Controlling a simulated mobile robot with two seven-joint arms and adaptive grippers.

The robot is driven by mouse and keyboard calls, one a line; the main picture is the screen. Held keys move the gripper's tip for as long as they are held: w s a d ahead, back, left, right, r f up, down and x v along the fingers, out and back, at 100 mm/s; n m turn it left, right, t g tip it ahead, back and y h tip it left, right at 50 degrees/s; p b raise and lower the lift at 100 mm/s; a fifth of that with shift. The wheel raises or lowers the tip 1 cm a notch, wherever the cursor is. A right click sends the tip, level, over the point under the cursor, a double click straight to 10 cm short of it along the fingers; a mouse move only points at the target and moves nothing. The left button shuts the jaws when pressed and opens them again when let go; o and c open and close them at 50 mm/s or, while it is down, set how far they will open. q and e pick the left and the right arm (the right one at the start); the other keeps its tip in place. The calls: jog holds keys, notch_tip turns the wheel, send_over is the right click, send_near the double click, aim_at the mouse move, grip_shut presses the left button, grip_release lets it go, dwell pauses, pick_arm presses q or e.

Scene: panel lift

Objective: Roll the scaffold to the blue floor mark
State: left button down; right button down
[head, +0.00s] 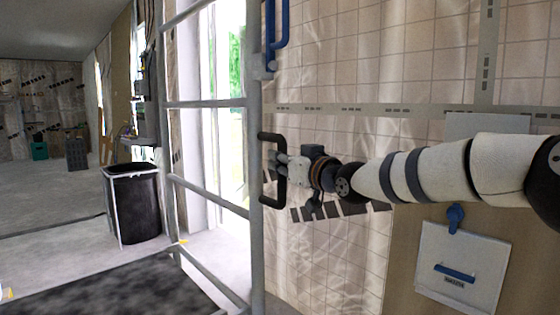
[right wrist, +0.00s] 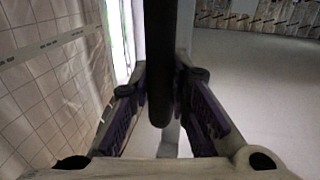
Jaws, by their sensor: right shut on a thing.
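The scaffold (head: 254,130) is a grey tubular frame with ladder-like rungs, left of centre in the head view. A dark speckled deck (head: 95,288) shows low at its left. A black D-shaped handle (head: 284,187) sits on its right post. My right gripper (head: 279,163) reaches in from the right and is shut on this handle. In the right wrist view the black handle bar (right wrist: 161,65) runs between the two fingers. My left gripper is not in view. The blue floor mark shows in neither view.
A black bin (head: 133,208) stands on the floor left of the scaffold. A tiled wall (head: 330,250) is close on the right, with a white panel (head: 460,268) with a blue handle. Open grey floor (head: 45,195) lies at the far left, with boxes at the back.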

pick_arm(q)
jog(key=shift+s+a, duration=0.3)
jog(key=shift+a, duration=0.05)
pick_arm(e)
jog(key=shift+s+a, duration=0.4)
jog(key=shift+a, duration=0.15)
jog(key=c, duration=1.5)
grip_release()
jog(key=shift+w, duration=0.15)
jog(key=v, duration=1.2)
